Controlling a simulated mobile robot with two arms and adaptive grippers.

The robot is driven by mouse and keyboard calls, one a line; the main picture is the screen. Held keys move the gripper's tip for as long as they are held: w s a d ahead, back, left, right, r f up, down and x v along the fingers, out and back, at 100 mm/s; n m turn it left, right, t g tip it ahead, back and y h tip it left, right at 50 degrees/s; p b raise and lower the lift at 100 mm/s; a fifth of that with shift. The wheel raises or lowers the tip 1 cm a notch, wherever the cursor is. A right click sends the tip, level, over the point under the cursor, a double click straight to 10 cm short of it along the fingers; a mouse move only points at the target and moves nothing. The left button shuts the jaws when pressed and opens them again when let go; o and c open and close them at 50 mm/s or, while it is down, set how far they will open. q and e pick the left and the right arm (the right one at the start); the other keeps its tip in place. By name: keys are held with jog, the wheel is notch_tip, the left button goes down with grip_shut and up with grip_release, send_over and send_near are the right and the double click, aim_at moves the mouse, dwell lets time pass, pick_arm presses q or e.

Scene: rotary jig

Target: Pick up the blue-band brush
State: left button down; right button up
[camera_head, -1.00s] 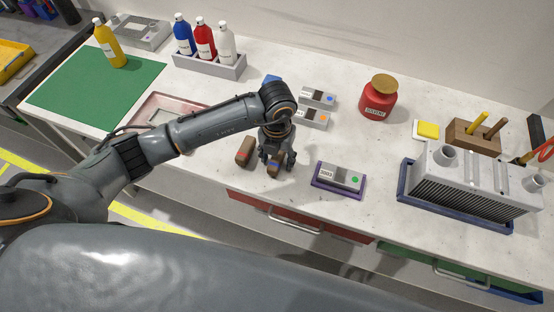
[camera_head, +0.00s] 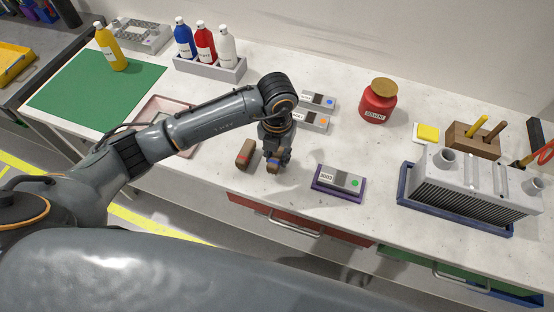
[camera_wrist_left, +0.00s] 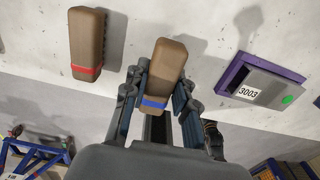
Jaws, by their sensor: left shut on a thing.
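The blue-band brush (camera_wrist_left: 164,72) is a brown block with a blue band, between the fingers of my left gripper (camera_wrist_left: 160,100) in the left wrist view. In the head view my left gripper (camera_head: 274,162) points down at the worktop, shut on this brush (camera_head: 273,168), which is mostly hidden by the fingers. I cannot tell whether the brush still touches the worktop. A similar brown brush with a red band (camera_head: 245,153) lies just left of it, apart from the gripper; it also shows in the left wrist view (camera_wrist_left: 87,45). My right gripper is not in view.
A grey box marked 3003 in a purple tray (camera_head: 316,186) sits to the right. Behind are grey boxes (camera_head: 312,121) and a red solvent jar (camera_head: 378,102). A finned grey block in a blue tray (camera_head: 405,190) stands far right. The worktop's front edge is close.

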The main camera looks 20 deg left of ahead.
pick_arm(q)
jog(key=s+d+r+b, duration=0.2)
jog(key=s+d+r, duration=0.7)
jog(key=s+r, duration=0.1)
jog(key=shift+s+d+r+b, duration=0.15)
jog(key=shift+s+r+b, duration=0.1)
jog(key=shift+b, duration=0.05)
